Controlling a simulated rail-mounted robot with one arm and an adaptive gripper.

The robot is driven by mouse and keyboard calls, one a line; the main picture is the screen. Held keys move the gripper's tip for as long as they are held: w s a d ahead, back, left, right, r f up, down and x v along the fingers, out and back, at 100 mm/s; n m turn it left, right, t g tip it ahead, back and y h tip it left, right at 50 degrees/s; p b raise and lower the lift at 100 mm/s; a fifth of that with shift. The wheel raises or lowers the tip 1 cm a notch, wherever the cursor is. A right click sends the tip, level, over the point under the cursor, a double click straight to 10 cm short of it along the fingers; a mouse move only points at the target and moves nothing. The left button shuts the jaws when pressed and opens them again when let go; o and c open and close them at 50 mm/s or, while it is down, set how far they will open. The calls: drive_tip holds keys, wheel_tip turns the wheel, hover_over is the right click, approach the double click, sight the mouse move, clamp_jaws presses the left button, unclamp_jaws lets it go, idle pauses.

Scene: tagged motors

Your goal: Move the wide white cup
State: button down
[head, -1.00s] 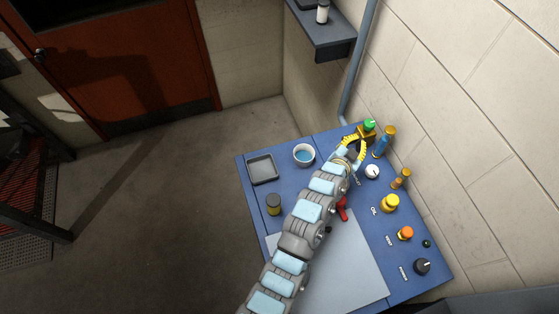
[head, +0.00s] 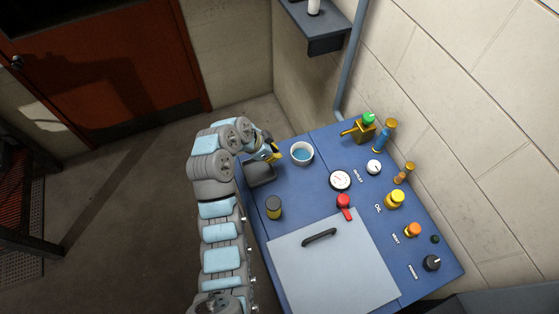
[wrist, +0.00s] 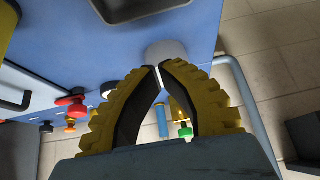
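The wide white cup (head: 302,153) stands upright on the blue table in the head view, with a blue inside. In the wrist view its pale side (wrist: 167,50) shows just beyond my fingertips. My gripper (head: 276,154) is left of the cup in the head view, at about its height in the picture. In the wrist view my yellow and black fingers (wrist: 156,67) come almost together at the tips, with nothing held between them. The tips look close to the cup, but I cannot tell whether they touch it.
A grey tray (head: 259,176) lies below my gripper, partly hidden by my arm. A grey panel (head: 350,265) lies in front.

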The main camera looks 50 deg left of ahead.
sight(290, 163)
drive_tip(key=shift+s+p+x, duration=0.1)
drive_tip(key=shift+p+x, duration=0.45)
drive_tip(key=shift+x, duration=1.8)
drive_tip(key=shift+s+p+x, duration=0.15)
drive_tip(key=shift+p+x, duration=0.4)
drive_tip(key=shift+x, duration=1.85)
drive_tip(key=shift+f, duration=0.15)
